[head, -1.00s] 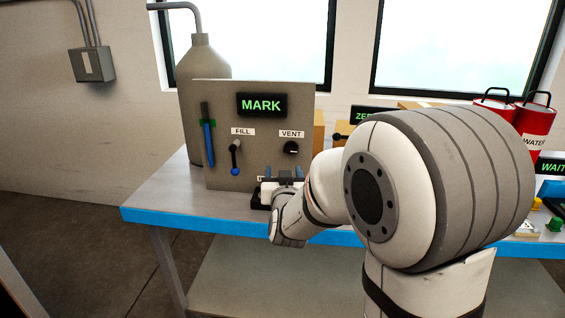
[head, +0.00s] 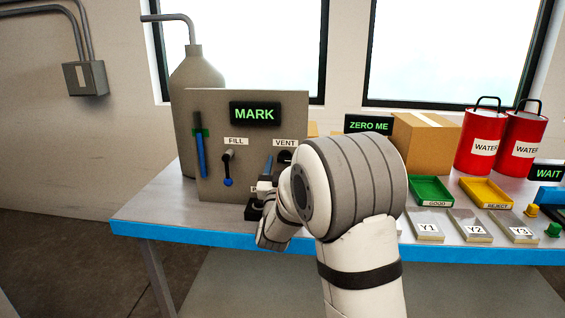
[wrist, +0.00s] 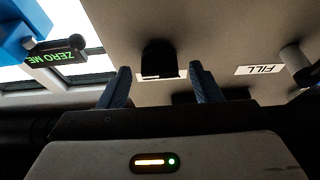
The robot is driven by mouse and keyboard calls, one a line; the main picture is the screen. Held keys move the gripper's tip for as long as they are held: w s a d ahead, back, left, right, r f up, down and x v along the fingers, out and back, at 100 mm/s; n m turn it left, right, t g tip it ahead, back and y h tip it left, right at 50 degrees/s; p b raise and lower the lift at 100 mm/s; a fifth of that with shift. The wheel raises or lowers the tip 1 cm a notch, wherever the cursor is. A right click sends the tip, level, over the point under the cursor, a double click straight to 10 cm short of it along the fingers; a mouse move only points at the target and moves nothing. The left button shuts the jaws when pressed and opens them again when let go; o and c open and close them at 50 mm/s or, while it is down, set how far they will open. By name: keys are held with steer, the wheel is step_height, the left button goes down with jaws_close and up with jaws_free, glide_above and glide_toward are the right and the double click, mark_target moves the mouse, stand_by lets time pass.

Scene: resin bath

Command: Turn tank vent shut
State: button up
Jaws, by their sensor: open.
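The tank vent is a black knob (head: 285,157) below a white VENT label (head: 285,142) on the grey panel (head: 215,110). My arm partly hides it in the head view. In the wrist view, which is upside down, the dark vent knob (wrist: 160,58) sits on the panel ahead, between the lines of my two fingers. My gripper (wrist: 161,78) is open and empty, its blue fingertips apart to either side of the knob. I cannot tell if they touch it. In the head view one blue finger of my gripper (head: 269,166) shows just left of the knob.
The FILL lever (head: 228,168) and a blue level gauge (head: 200,150) are left of the vent. A green MARK display (head: 254,113) is above. The grey tank (head: 197,75) stands behind. Trays, red water cans (head: 480,140) and a carton (head: 425,140) are to the right.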

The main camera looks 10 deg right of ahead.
steer(key=shift+w+d+r, duration=0.2)
steer(key=shift+w, duration=0.25)
steer(key=shift+a, duration=0.1)
steer(key=c, duration=1)
steer(key=shift+f+n+b, duration=0.1)
steer(key=shift+n+b, duration=0.25)
steer(key=shift+n, duration=0.05)
steer(key=shift+d+r+n+g+y+b, duration=0.1)
steer(key=shift+n+g+y+b, duration=0.45)
steer(key=shift+n+y+b, duration=2.05)
steer(key=shift+d+r+n+g+y+b, duration=0.15)
steer(key=shift+n+g+b, duration=0.65)
steer(key=shift+n, duration=3.75)
steer(key=shift+a+n+g+y+b, duration=0.1)
steer(key=shift+n+g+y+b, duration=0.25)
steer(key=shift+n+y+b, duration=2.25)
steer(key=shift+n+h+p, duration=0.6)
steer(key=shift+n+h, duration=0.45)
steer(key=shift+n, duration=0.1)
